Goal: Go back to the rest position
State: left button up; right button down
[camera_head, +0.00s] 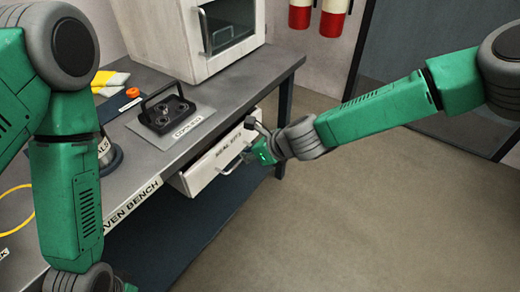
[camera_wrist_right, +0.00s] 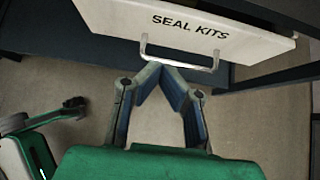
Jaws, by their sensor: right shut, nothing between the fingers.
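My right gripper (camera_head: 248,156) is at the drawer front below the bench in the head view. In the right wrist view its two fingers (camera_wrist_right: 168,72) converge to a closed tip, with nothing between them. The tip is close to the metal handle (camera_wrist_right: 180,63) of the white drawer (camera_wrist_right: 225,37) marked SEAL KITS; I cannot tell whether they touch. The drawer (camera_head: 207,172) also shows in the head view; how far it is out is unclear. My left arm hangs down at the left of the head view, and its gripper is cut off by the bottom edge.
Red-and-white cylinders (camera_head: 332,18) hang at the back. The floor to the right is clear.

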jog(key=s+d+f+n+g+h, duration=0.1)
jog(key=s+d+f+n, duration=0.35)
jog(key=s, duration=0.25)
jog(key=s+d+f+n+g+h, duration=0.1)
jog(key=s+d+f+n+h, duration=0.15)
jog(key=s+d+n, duration=0.45)
jog(key=s+d+f+n+g+h, duration=0.1)
jog(key=s+d+f+n, duration=0.3)
jog(key=s, duration=0.4)
jog(key=s+d+n+g+h, duration=0.1)
jog(key=s+d+n+h, duration=0.2)
jog(key=s+d+n, duration=0.7)
jog(key=s+d, duration=0.3)
jog(key=d, duration=0.3)
jog(key=shift+d+g+p, duration=0.3)
